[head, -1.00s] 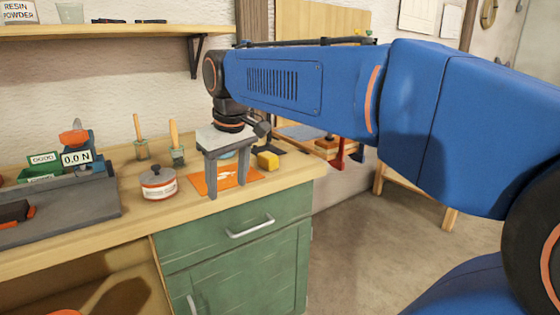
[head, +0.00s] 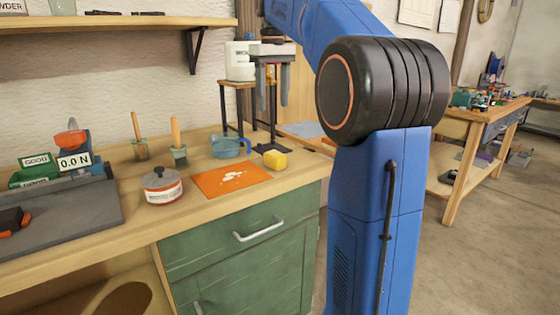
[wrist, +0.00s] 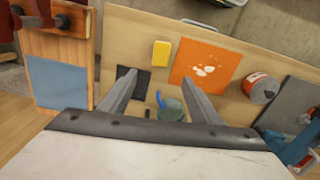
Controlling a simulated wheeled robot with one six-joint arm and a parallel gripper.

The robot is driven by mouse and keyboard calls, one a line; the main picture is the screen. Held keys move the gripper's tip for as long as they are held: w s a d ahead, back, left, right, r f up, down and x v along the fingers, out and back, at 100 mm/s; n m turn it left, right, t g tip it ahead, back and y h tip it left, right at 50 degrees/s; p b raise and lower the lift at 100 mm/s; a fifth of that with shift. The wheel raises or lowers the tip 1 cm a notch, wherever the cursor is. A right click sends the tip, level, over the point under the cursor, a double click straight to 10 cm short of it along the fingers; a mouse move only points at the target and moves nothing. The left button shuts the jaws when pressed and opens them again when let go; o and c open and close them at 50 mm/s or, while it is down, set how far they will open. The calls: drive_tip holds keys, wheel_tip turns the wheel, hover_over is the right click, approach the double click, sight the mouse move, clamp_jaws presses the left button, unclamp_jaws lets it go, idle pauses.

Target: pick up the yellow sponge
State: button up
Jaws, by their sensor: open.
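The yellow sponge (head: 275,159) lies on the wooden bench top near its right end, just right of an orange mat (head: 232,180). In the wrist view the sponge (wrist: 161,54) lies beyond my fingertips, beside the orange mat (wrist: 205,66). My gripper (head: 271,100) is open and empty, raised above the back of the bench, higher than the sponge and apart from it. In the wrist view my gripper's two fingers (wrist: 158,72) stand wide apart with bench surface between them.
A blue measuring cup (head: 229,147) stands behind the mat. A small stand (head: 247,87) bears a white jug (head: 240,62) behind my gripper. A round tin (head: 162,187) and two brushes in holders (head: 178,145) stand left. A wall shelf (head: 110,25) hangs above.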

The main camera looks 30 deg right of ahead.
hover_over(272, 152)
drive_tip(key=f, duration=1.1)
drive_tip(key=shift+s+d+f, duration=0.15)
drive_tip(key=shift+s+f, duration=0.15)
drive_tip(key=shift+s, duration=0.05)
drive_tip(key=shift+w+f, duration=0.15)
drive_tip(key=shift+f, duration=1.25)
drive_tip(key=shift+w+f, duration=0.15)
drive_tip(key=shift+f, duration=1.2)
drive_tip(key=c, duration=1.1)
